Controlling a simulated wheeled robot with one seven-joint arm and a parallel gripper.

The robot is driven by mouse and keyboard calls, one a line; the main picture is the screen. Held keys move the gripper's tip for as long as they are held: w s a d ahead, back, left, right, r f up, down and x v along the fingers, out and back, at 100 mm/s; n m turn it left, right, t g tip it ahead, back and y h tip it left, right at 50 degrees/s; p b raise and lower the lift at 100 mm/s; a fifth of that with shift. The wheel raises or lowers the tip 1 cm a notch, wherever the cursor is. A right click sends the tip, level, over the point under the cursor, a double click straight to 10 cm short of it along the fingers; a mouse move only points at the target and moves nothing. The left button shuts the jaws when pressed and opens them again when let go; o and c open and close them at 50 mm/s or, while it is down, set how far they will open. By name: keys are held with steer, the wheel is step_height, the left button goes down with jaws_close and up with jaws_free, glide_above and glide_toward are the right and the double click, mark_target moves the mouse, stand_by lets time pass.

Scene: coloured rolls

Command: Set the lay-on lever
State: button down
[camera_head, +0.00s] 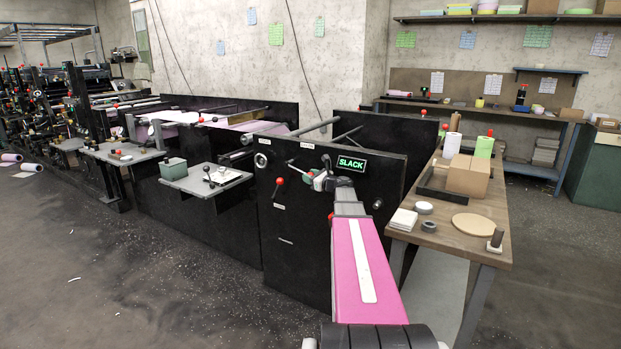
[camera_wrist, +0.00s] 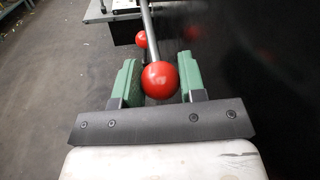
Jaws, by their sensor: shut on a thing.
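In the wrist view a lever's red ball knob (camera_wrist: 160,82) sits between the two green jaws of my gripper (camera_wrist: 158,75), which are shut on it. Its grey metal shaft (camera_wrist: 148,22) runs up the picture, away from the jaws. In the head view my gripper (camera_head: 318,181) is at the front of the black machine panel (camera_head: 290,235), beside the lit green SLACK sign (camera_head: 352,163). There the held knob is mostly hidden by the gripper. Small labels on the panel are too small to read.
Another red-knobbed lever (camera_head: 279,181) is on the panel, left of my gripper. A grey side shelf (camera_head: 190,184) juts out further left. A wooden bench (camera_head: 470,236) with boxes and rolls stands close on the right. Open floor (camera_head: 150,290) lies at the front left.

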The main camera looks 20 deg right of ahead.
steer(key=shift+r, duration=0.2)
steer(key=shift+s+r+g+h, duration=0.1)
steer(key=shift+r+g+h, duration=0.3)
steer(key=shift+r+g, duration=0.45)
steer(key=shift+r+n+g+h, duration=0.4)
steer(key=shift+r+g, duration=0.05)
steer(key=shift+g, duration=0.2)
steer(key=shift+r+g+h, duration=0.3)
steer(key=shift+r+g, duration=0.1)
steer(key=shift+r, duration=0.1)
steer(key=shift+w+a+r, duration=0.1)
steer(key=shift+w+r, duration=0.05)
steer(key=shift+r, duration=0.6)
steer(key=shift+w+r, duration=0.1)
steer(key=shift+r, duration=0.65)
steer(key=c, duration=0.7)
jaws_free()
